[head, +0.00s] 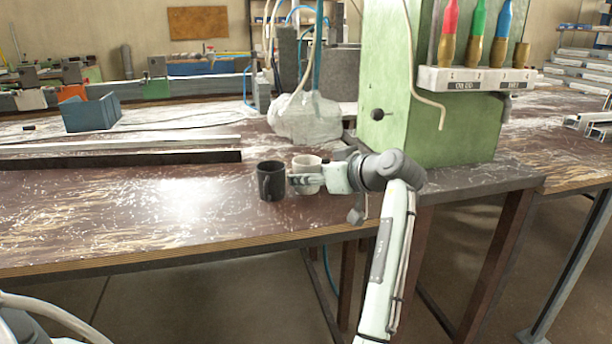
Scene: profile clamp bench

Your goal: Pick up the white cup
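The white cup (305,161) stands upright on the brown bench top, close to the right of a dark grey cup (269,180).
The bench top's front edge (180,262) runs below the cups. A crumpled clear bag (304,121) lies behind them. Long metal profiles (120,157) lie at left. A green cabinet (440,126) stands at right. Bare bench is left of the dark cup.

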